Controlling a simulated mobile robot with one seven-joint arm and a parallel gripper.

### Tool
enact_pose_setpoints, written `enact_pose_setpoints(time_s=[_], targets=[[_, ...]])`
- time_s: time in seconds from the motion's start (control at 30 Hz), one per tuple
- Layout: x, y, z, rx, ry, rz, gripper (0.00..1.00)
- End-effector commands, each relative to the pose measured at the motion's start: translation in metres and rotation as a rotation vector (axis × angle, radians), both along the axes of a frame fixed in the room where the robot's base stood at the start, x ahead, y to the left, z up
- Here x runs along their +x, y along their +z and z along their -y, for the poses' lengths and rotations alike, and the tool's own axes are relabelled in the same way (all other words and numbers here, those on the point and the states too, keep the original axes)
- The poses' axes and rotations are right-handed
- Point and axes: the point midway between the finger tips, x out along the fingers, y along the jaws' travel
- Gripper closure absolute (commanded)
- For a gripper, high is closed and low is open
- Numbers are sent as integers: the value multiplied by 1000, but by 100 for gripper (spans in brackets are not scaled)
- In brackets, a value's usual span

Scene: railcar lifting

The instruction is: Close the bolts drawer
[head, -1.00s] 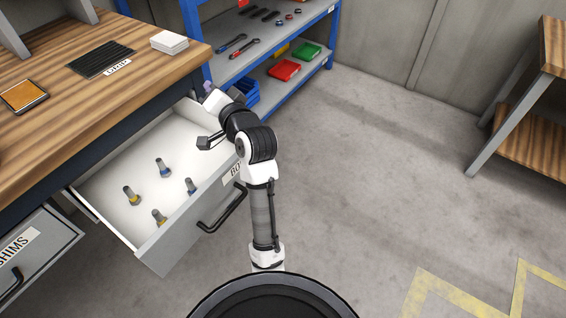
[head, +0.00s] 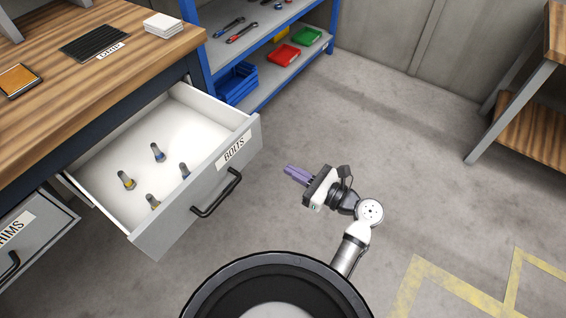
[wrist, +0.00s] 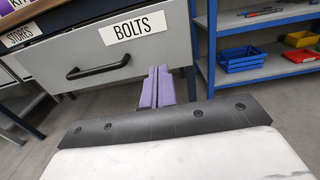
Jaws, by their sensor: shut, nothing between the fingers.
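The bolts drawer (head: 197,190) is pulled well out from the workbench in the head view. Its grey front carries a BOLTS label and a black bar handle (head: 217,193). Several bolts (head: 157,152) stand inside on the white floor. My gripper (head: 287,171) is shut and empty, to the right of the drawer front and apart from it, with purple fingers pointing towards it. In the wrist view the drawer front (wrist: 178,33) and its handle (wrist: 98,68) fill the upper left. My purple fingertips (wrist: 158,70) show near the front's lower right corner.
The wooden workbench (head: 165,55) stands above the drawer. The shims drawer (head: 40,240) at the lower left is partly out. A blue shelf (head: 207,75) with a blue bin (head: 236,82) stands behind. The floor (head: 400,160) to the right is open.

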Motion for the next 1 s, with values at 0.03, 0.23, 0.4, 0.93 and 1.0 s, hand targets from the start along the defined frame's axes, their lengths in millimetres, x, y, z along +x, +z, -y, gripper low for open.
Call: enact_pose_setpoints(time_s=[0.03,0.23,0.4,0.93,1.0], targets=[[5,1,-8,-1,4,1,100],[32,2,-43,-3,5,2,100],[53,1,-70,-4,3,2,100],[77,0,-98,-5,0,3,100],[77,0,-98,-5,0,3,100]])
